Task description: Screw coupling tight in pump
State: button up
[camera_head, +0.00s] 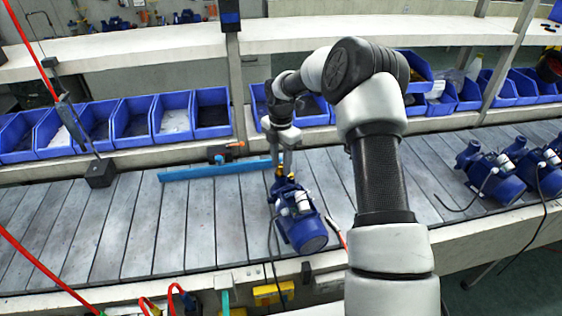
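A blue pump (299,216) lies on the slatted conveyor near the middle of the view, with a silver box on its side and a dark cable. My arm reaches over the conveyor from the lower right. My gripper (284,165) points down at the pump's far end. A small yellow or brass-coloured part (280,174) shows at the gripper's tips, at the top of the pump; it may be the coupling. The fingers are too small here to tell whether they grip it, and how far it sits in the pump cannot be made out.
More blue pumps (492,172) stand at the right on the conveyor. Blue bins (131,118) line the shelf behind. A blue bar (215,169) lies across the slats left of the gripper. Red hoses (40,262) cross the left side.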

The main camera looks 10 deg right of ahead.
jog(key=shift+n, duration=0.6)
jog(key=shift+n, duration=0.6)
grip_shut()
jog(key=shift+m, duration=1.2)
jog(key=shift+m+b, duration=0.3)
jog(key=shift+m, duration=0.3)
jog(key=shift+m, duration=0.6)
jog(key=shift+o, duration=2.1)
grip_release()
